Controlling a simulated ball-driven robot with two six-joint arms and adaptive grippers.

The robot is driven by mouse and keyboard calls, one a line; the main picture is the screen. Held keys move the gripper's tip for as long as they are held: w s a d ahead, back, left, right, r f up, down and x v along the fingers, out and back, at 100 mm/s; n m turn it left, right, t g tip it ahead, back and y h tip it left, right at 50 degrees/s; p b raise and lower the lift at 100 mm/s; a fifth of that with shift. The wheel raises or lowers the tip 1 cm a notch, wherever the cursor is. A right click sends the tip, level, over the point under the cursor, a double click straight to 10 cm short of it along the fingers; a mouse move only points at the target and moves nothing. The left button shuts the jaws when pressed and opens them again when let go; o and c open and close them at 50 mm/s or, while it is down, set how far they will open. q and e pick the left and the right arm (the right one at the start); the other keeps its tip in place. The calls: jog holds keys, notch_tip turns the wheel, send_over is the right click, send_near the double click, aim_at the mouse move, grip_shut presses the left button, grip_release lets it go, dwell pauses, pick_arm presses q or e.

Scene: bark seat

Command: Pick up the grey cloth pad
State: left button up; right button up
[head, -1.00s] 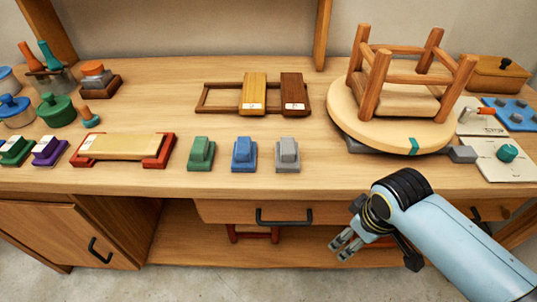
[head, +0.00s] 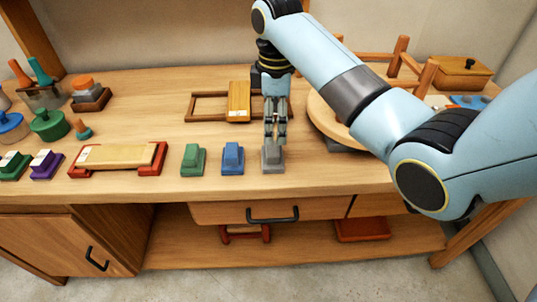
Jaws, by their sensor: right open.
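The grey cloth pad (head: 273,165) sits on the bench top near its front edge, at the right end of a short row with a blue pad (head: 232,158) and a green pad (head: 193,159). My right gripper (head: 274,142) points down directly over the grey pad, with its fingers open at the top of the pad. The fingers partly cover the pad's upper part, and I cannot tell whether they touch it. My left gripper is not in view.
A round wooden turntable (head: 325,122) with an upturned stool is partly hidden behind my right arm. A wooden frame with a yellow block (head: 239,101) lies behind the gripper. A red-ended sanding board (head: 118,158) lies left.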

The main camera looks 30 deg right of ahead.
aim_at(273, 148)
jog(key=shift+n, duration=0.4)
jog(key=f, duration=0.6)
jog(key=w+f, duration=0.1)
jog(key=f, duration=0.2)
jog(key=shift+f, duration=0.35)
jog(key=shift+c, duration=0.3)
jog(key=c, duration=1.2)
jog(key=shift+d+r, duration=0.1)
jog(key=shift+r, duration=0.05)
jog(key=shift+c, duration=0.2)
jog(key=shift+r, duration=0.3)
jog(key=r, duration=0.2)
jog(key=s+r, duration=0.1)
jog(key=r, duration=0.1)
jog(key=shift+d+p, duration=0.25)
jog(key=shift+p, duration=0.05)
jog(key=s+d+r, duration=0.4)
jog(key=s+r, duration=0.2)
jog(key=s, duration=0.3)
jog(key=shift+s, duration=0.4)
